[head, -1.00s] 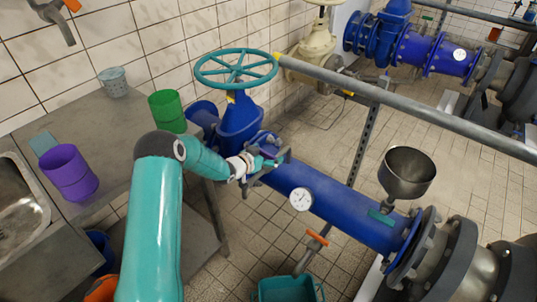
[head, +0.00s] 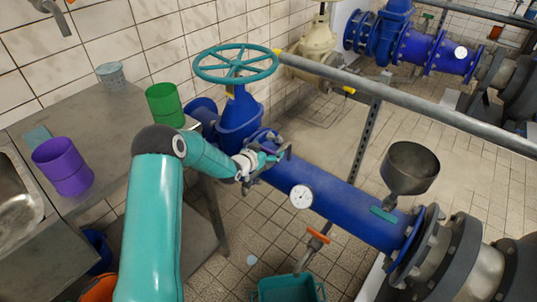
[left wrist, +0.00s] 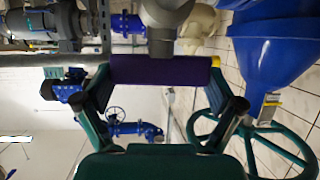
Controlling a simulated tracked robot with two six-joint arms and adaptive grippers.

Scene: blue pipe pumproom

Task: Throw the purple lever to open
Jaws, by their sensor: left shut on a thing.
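The purple lever (left wrist: 160,70) shows in the left wrist view as a dark purple bar lying across between my fingers. A grey stem joins it from above in that picture. My left gripper (left wrist: 160,82) is shut on the lever. In the head view my left gripper (head: 272,160) is at the upper end of the blue pipe, just below the blue gate valve (head: 240,118). There the gripper hides the lever, and I cannot make out its angle. My right gripper is in neither view.
A teal handwheel (head: 236,63) stands above the gripper. A grey rail (head: 400,97) crosses to the right. A gauge (head: 302,197) and a funnel (head: 410,168) sit along the pipe. A teal bin (head: 290,288) is below. A table with cups (head: 63,167) is left.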

